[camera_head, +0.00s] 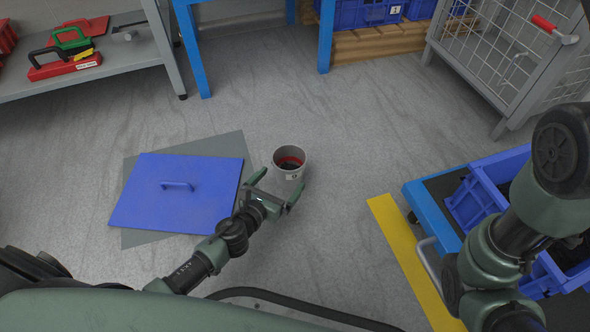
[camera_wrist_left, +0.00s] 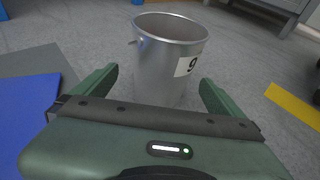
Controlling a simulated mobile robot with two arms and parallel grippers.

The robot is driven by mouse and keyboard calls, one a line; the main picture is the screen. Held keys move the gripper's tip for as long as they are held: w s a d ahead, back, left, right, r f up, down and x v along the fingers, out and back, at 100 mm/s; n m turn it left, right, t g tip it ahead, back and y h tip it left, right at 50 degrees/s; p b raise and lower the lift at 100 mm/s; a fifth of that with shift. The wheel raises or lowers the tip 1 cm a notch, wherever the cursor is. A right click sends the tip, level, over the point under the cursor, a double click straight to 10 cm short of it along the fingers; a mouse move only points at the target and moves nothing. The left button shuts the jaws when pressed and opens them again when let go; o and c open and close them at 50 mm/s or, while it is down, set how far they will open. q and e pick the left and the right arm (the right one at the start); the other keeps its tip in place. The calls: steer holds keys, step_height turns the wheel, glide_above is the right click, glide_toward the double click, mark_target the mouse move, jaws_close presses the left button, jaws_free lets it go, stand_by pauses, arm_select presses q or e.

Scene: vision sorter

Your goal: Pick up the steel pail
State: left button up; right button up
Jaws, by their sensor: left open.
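The steel pail (camera_head: 289,161) stands upright on the grey floor, with something red and dark inside it. In the left wrist view the pail (camera_wrist_left: 167,62) is a silver bucket with a white label bearing a dark mark. My left gripper (camera_head: 278,190) is open, its two green fingers spread at the near side of the pail. In the wrist view the fingers of the left gripper (camera_wrist_left: 158,85) stand to either side of the pail's lower part, with gaps visible. The pail's base is partly hidden behind the gripper. My right arm shows at the right, but its gripper is out of view.
A blue lid-like panel with a handle (camera_head: 177,205) lies on a grey mat (camera_head: 133,238) left of the pail. A blue cart (camera_head: 418,204) with blue bins is at the right, beside a yellow floor stripe (camera_head: 405,255). Floor around the pail is clear.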

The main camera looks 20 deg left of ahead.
mark_target(296, 165)
arm_select(q)
steer(key=shift+w+d+f, duration=0.1)
steer(key=shift+w+f, duration=0.05)
steer(key=shift+w, duration=0.4)
steer(key=x, duration=0.1)
steer(key=b+x, duration=0.1)
steer(key=x, duration=0.1)
steer(key=b+x, duration=0.1)
steer(key=shift+w+d+f, duration=0.1)
steer(key=shift+d+f, duration=0.1)
steer(key=shift+f, duration=0.15)
steer(key=shift+w, duration=0.25)
steer(key=c, duration=1.7)
steer(key=shift+r, duration=0.15)
steer(key=c, duration=0.4)
